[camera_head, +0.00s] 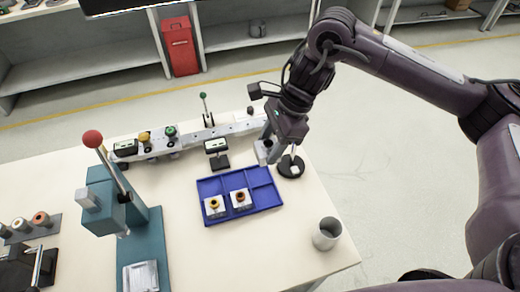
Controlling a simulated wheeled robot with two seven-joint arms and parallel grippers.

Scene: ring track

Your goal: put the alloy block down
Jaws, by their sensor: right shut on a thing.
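My right gripper (268,152) comes in from the right and points down beside the back right corner of the blue tray (262,200). It is shut on the alloy block, which is small and grey here and hard to tell apart from the fingers. Its exact clearance above the table cannot be told. Just right of the gripper is a round black base (291,167) with a small pale piece on it. My left gripper is not in view.
The tray holds two pale blocks with ringed tops (214,207); its other compartments look empty. A grey cup (327,234) stands at the front right. A teal press (105,205) with a red-knobbed lever stands left. A control rail (185,138) runs behind.

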